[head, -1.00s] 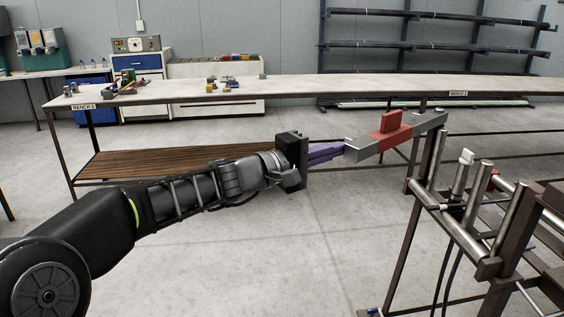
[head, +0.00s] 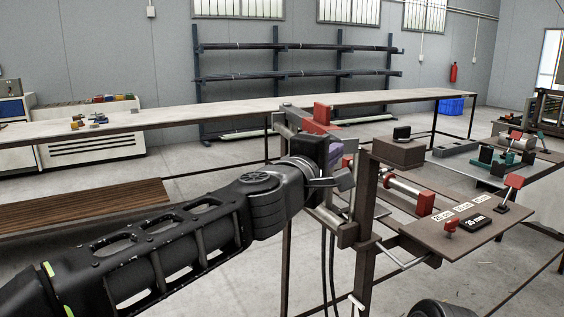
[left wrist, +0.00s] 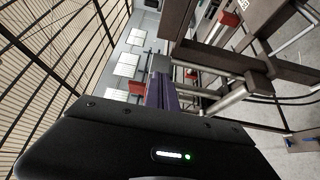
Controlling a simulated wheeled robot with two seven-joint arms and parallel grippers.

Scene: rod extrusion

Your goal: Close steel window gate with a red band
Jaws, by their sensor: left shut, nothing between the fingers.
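The steel gate (head: 289,122) shows in the head view at the far left end of the machine frame, a grey bar with a red band (head: 321,114) that stands up above it. My left gripper (head: 336,156) is on the near side of the gate, its purple fingers shut and empty. The wrist and the frame partly hide the fingers, so I cannot tell whether they touch the gate. In the left wrist view the purple fingers (left wrist: 162,93) point toward the frame. The gate's hinge is hidden. My right gripper is not in view.
A brown machine table (head: 430,235) with red-topped clamps and label plates stands right of my left arm. A steel post (head: 366,200) is close beside my left wrist. A long bench (head: 225,108) runs behind, with pipe racks (head: 300,60) beyond.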

